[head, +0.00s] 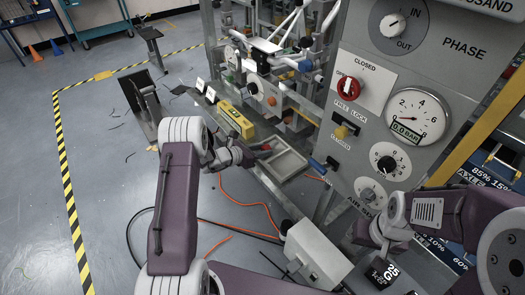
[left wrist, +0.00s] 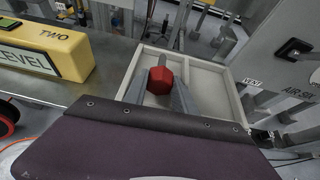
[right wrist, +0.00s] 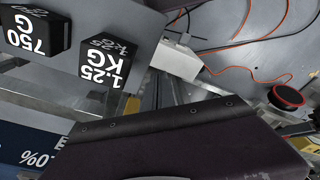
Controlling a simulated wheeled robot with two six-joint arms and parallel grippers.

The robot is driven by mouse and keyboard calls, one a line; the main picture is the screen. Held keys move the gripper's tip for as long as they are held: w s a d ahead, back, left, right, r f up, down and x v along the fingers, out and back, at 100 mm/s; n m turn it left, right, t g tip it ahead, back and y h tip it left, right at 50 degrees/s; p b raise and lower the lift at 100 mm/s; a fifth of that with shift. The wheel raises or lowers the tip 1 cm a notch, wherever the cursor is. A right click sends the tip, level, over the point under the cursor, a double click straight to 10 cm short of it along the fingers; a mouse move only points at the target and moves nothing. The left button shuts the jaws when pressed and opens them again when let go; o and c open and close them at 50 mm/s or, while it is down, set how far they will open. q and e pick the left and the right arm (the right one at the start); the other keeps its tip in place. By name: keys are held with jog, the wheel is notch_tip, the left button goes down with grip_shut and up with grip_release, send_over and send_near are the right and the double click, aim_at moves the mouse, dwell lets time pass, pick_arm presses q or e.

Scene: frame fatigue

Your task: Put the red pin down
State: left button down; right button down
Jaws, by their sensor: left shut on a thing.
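The red pin (left wrist: 159,81) has a faceted red head and a short grey shaft pointing away, in the left wrist view. My left gripper (left wrist: 160,88) has its two grey fingers on either side of the red head and is shut on it. The pin is over a pale two-compartment tray (left wrist: 216,72), at its left compartment; I cannot tell whether it touches the floor of the tray. In the head view the left gripper (head: 252,156) is at the tray's (head: 301,165) left edge. My right gripper is below the panel, its fingers largely hidden.
A yellow level (head: 235,119) lies left of the tray. The grey panel with a gauge (head: 416,118) and knobs stands at the right. Black weights (right wrist: 104,64) and a white box (head: 316,255) are near my right arm. Orange hoses cross the floor.

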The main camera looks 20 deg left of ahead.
pick_arm(q)
jog(key=c, duration=1.3)
grip_release()
jog(key=shift+f, duration=0.15)
